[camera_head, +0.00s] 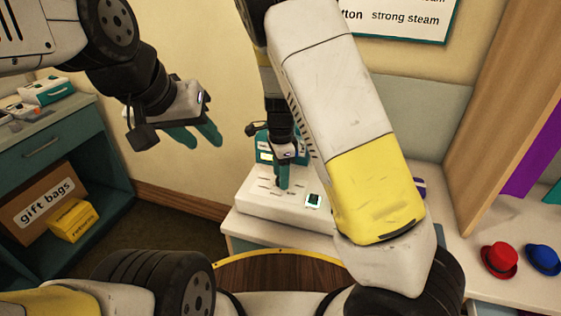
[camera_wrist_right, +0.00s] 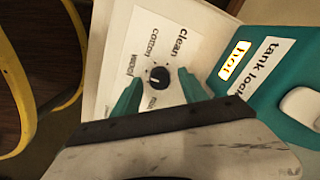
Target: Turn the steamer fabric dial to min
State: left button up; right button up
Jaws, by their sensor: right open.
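The white steamer base (camera_head: 262,207) stands on the counter. In the right wrist view its panel (camera_wrist_right: 108,85) carries the black round fabric dial (camera_wrist_right: 158,78), with "clean", "cotton" and a "wool"-like label around it. A label below the dial is partly hidden by my gripper, so I cannot read it fully. A small light mark on the dial seems to face up towards "cotton". My right gripper (camera_wrist_right: 162,93) is open, its teal fingers on either side of the dial; I cannot tell whether they touch it. My left gripper (camera_head: 200,135) is open and empty, in the air at left.
The teal tank (camera_wrist_right: 275,40) with a "tank lock" label and a lit "hot" sign stands beside the dial. A small display (camera_head: 313,201) is on the base. A red hat (camera_head: 499,260) and a blue hat (camera_head: 543,259) lie at right. A teal shelf (camera_head: 50,150) is at left.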

jog(key=shift+f, duration=0.3)
grip_shut()
